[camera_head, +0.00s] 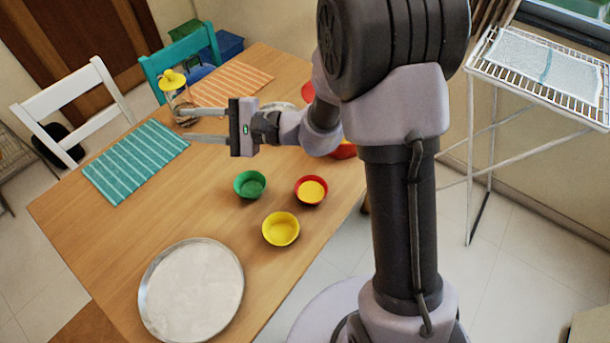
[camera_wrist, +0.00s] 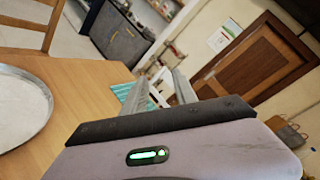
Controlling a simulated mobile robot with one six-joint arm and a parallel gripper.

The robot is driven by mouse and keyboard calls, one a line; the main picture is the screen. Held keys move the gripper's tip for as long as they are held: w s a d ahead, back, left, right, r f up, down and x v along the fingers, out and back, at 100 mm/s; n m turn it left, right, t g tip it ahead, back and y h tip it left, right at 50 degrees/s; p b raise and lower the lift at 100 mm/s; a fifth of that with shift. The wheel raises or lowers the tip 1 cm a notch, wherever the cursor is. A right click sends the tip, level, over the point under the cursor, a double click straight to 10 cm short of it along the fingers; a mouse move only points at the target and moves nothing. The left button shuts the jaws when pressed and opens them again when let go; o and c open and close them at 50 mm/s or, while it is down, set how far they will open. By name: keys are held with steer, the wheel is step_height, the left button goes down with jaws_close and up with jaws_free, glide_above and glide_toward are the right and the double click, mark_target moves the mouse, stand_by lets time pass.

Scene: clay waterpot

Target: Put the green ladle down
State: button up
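My gripper (camera_head: 187,124) is open above the wooden table, its two fingers spread and pointing left, with nothing seen between them. It also shows in the wrist view (camera_wrist: 160,90), where the fingers are apart and empty. I cannot make out a green ladle in either view. A small green bowl (camera_head: 250,184) stands on the table, to the right of and nearer than my gripper, apart from it; whether it has a handle cannot be told. My arm hides part of the table's right side.
The table (camera_head: 130,222) bears a yellow bowl (camera_head: 281,229), a red bowl with yellow inside (camera_head: 311,190), a round metal tray (camera_head: 191,291) and a teal striped mat (camera_head: 136,160). A yellow-topped thing (camera_head: 172,80) stands just beyond my fingertips. A drying rack (camera_head: 545,70) is at right.

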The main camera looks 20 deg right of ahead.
steer(key=s+d+r+n+g+h, duration=0.1)
steer(key=s+r+n+g+h, duration=0.15)
steer(key=s, duration=0.65)
steer(key=s+r+n+g+h, duration=0.2)
steer(key=s+n+g, duration=0.2)
steer(key=s, duration=0.5)
steer(key=s+d+t+h, duration=0.2)
steer(key=s+d+h, duration=0.1)
steer(key=d, duration=0.4)
steer(key=s+d+n+t+h, duration=0.1)
steer(key=s+d+t+h, duration=0.2)
steer(key=d+h, duration=0.3)
steer(key=shift+s+d, duration=0.4)
steer(key=shift+d, duration=0.8)
